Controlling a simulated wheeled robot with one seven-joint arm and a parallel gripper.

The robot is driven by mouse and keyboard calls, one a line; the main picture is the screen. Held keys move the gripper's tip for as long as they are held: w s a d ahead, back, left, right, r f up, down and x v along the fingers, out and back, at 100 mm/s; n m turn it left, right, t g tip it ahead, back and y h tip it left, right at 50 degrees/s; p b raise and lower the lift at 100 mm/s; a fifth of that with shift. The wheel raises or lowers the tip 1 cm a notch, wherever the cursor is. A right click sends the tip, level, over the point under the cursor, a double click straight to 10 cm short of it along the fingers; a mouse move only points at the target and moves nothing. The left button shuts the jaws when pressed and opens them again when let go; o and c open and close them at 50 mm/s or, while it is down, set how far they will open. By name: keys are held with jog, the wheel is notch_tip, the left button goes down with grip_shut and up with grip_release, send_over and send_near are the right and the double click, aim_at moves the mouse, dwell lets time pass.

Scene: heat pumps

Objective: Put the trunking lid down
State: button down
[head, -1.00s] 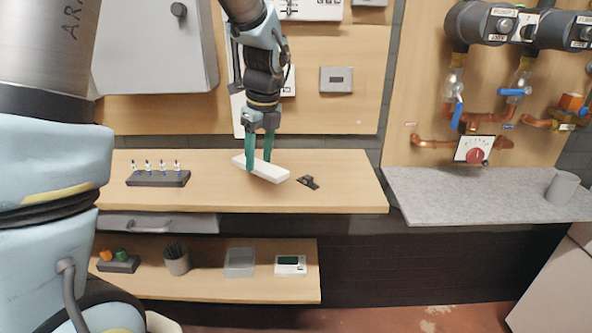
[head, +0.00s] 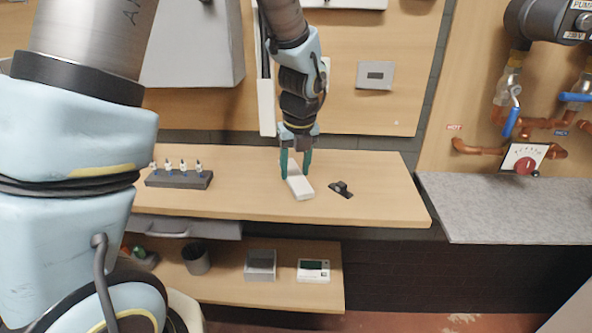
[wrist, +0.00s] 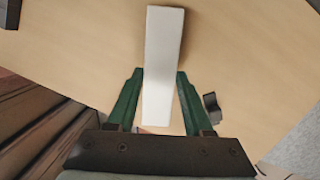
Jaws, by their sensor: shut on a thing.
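The trunking lid (head: 300,187) is a white, narrow bar at the wooden bench top (head: 380,200), its near end pointing towards the bench's front edge. My gripper (head: 297,174) points down with its green fingers on either side of the lid and is shut on it. In the wrist view the lid (wrist: 163,65) runs lengthwise between the green fingertips (wrist: 159,78) and extends well beyond them. The lid looks very low over the bench; I cannot tell whether it touches the wood.
A small black clip-like part (head: 341,189) lies just right of the lid. A dark rack (head: 180,179) with several small bottles stands to the left. A grey worktop (head: 500,205) is at the right. A lower shelf (head: 225,290) holds several items.

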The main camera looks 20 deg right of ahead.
aim_at(298, 181)
jog(key=shift+f, duration=0.65)
jog(key=shift+c, duration=1.5)
grip_release()
jog(key=shift+f, duration=0.1)
notch_tip(298, 181, up, 12)
jog(key=s+b, duration=0.1)
jog(key=s, duration=0.1)
jog(key=shift+s, duration=0.2)
